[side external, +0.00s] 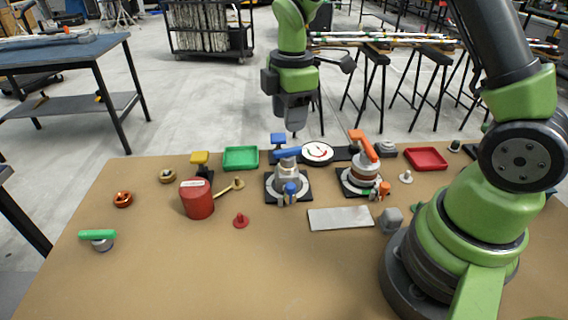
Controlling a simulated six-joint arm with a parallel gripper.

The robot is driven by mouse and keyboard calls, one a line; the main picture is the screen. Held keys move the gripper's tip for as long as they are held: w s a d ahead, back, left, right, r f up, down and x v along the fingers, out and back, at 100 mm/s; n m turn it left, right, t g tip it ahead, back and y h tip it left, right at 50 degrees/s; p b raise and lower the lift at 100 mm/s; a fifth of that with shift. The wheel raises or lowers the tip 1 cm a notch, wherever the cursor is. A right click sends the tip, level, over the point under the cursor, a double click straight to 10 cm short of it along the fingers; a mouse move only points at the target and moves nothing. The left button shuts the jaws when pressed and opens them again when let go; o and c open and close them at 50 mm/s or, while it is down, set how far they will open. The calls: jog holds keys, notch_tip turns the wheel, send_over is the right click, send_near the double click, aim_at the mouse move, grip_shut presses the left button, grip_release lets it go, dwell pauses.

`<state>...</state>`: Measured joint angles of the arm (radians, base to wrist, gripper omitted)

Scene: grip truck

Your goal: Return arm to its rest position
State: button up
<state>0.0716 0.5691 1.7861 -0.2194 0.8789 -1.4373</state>
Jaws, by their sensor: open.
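My green and black arm rises from its base at the right of the table in the side external view. My gripper (293,112) hangs pointing down above the far part of the table, over the blue-handled valve (287,180). It is open, and no object shows in it. There is clear air between it and the valve tops. The fingertips are small and dark from this side.
The brown table (150,285) holds an orange-handled valve (362,172), a red cylinder (197,198), a green tray (240,158), a red tray (426,159), a gauge (317,152) and a grey plate (341,218). A green-handled part (98,238) lies at left. The front is clear.

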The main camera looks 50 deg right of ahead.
jog(key=s+a+r+m+t, duration=0.25)
jog(key=s+r+m, duration=0.4)
jog(key=r, duration=0.35)
jog(key=s+a+r+m+t+y, duration=0.2)
jog(key=s+r+m+t, duration=0.2)
jog(key=s+m, duration=0.6)
jog(key=shift+s+a+r+m, duration=0.2)
jog(key=shift+s+r+m, duration=0.2)
jog(key=shift+s, duration=0.4)
